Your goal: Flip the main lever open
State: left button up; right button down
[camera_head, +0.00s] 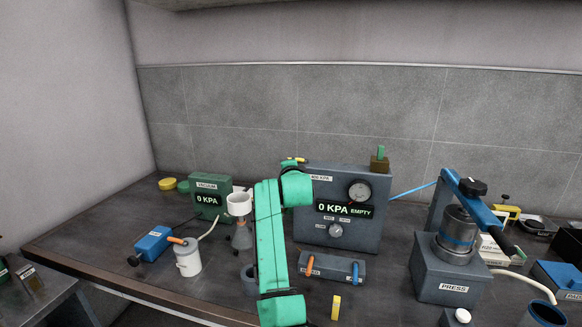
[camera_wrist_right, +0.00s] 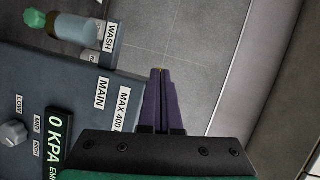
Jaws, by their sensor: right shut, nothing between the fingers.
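The grey panel box (camera_head: 347,232) reads 0 KPA EMPTY and has a gauge and a knob. It also fills the left of the right wrist view (camera_wrist_right: 60,85), where its MAIN label (camera_wrist_right: 102,93) shows near its top edge. My right gripper (camera_wrist_right: 161,72) is shut and empty, its dark purple fingers beyond that top edge. In the head view my green right arm stands in front of the box and hides the gripper. A small yellow and dark piece (camera_head: 293,161) shows at the box's upper left; I cannot tell if it is the main lever. My left gripper is not in view.
A press (camera_head: 450,265) with a blue lever stands right of the box. A grey block with orange and blue levers (camera_head: 331,268) lies in front. A WASH label (camera_wrist_right: 110,36) shows beside the box.

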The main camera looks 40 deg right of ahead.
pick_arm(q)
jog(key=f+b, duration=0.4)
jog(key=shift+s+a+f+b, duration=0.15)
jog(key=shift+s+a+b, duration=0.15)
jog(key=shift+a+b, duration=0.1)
pick_arm(e)
jog(key=s+a+r, duration=0.1)
jog(key=a, duration=0.9)
jog(key=shift+s+a+r, duration=0.25)
jog(key=shift+s+r, duration=0.1)
jog(key=shift+r, duration=0.05)
jog(key=shift+a, duration=0.1)
